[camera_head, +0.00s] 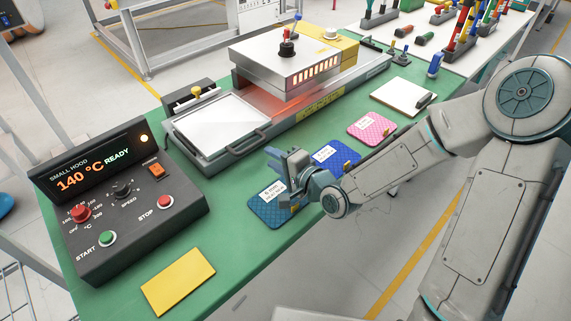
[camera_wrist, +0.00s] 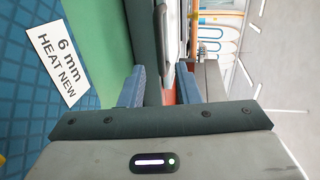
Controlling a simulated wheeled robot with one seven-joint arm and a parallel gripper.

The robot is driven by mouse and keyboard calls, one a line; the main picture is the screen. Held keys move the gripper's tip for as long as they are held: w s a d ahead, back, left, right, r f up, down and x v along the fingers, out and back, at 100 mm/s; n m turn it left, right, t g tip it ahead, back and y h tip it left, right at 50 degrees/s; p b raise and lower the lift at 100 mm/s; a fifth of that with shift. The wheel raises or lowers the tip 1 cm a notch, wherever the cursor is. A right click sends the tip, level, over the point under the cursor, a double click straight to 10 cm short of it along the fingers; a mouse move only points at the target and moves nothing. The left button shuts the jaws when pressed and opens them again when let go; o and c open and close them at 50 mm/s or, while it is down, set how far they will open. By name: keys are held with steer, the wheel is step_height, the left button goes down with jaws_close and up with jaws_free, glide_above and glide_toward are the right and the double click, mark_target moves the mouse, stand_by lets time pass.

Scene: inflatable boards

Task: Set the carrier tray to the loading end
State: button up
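The carrier tray (camera_head: 226,122), with a pale flat top, lies on the grey rail bed at its left end, outside the small hood (camera_head: 285,62). A dark bar handle (camera_head: 248,142) runs along its near side; a grey bar, probably this handle, shows in the wrist view (camera_wrist: 162,22). My gripper (camera_head: 281,161) is just right of and nearer than the handle, above the table edge by the blue sample pads. In the wrist view its two blue-grey fingers (camera_wrist: 160,85) stand apart with nothing between them. I cannot tell the exact gap to the handle.
The control box (camera_head: 130,205) at the left reads 140 °C READY. A blue quilted pad (camera_head: 268,212) labelled 6 mm HEAT NEW lies below my gripper, with another blue pad and a pink pad (camera_head: 371,129) to the right. A yellow card (camera_head: 178,282) lies in front on the green table.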

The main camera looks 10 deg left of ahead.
steer(key=shift+v, duration=0.9)
steer(key=shift+w+d+r+b, duration=0.1)
steer(key=shift+d+b, duration=0.1)
steer(key=shift+b, duration=0.7)
steer(key=b, duration=0.2)
steer(key=shift+d+r+b, duration=0.35)
steer(key=shift+d+r, duration=0.05)
steer(key=shift+s+d+f+b, duration=0.1)
steer(key=shift+s+d+b, duration=0.1)
steer(key=shift+s+b, duration=0.45)
steer(key=shift+s+d+f+b, duration=0.1)
steer(key=shift+s+f+b, duration=0.1)
steer(key=shift+b, duration=0.7)
